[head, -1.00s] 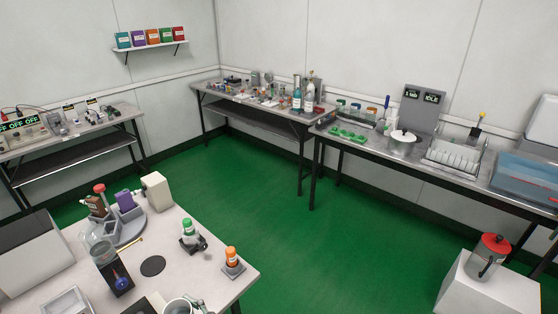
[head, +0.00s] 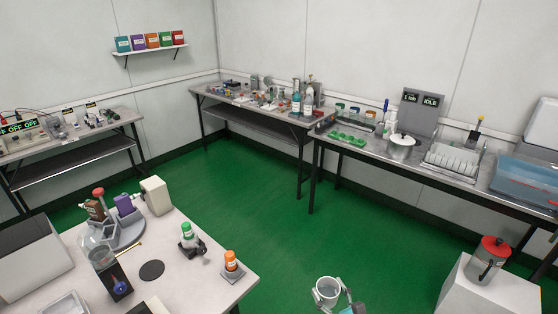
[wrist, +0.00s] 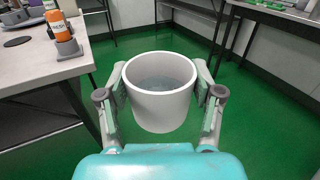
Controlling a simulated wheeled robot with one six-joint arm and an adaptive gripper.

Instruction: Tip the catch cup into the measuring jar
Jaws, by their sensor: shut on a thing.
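My gripper (wrist: 160,84) is shut on the catch cup (wrist: 160,105), a pale grey-white round cup, with one finger on each side of it. The cup is upright and holds some clear, greyish liquid. In the head view the cup (head: 327,290) and my gripper (head: 331,295) show at the bottom, right of the near table and over the green floor. I cannot tell for sure which vessel is the measuring jar. A steel jug with a red lid (head: 487,259) stands on a white block at the right.
The near table (head: 205,282) holds a glass vessel (head: 98,250), a green-capped bottle (head: 188,236) and an orange bottle (head: 231,261). The right bench carries a pale pot (head: 401,148), a rack (head: 455,158) and a blue tub (head: 530,182). Open green floor lies between.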

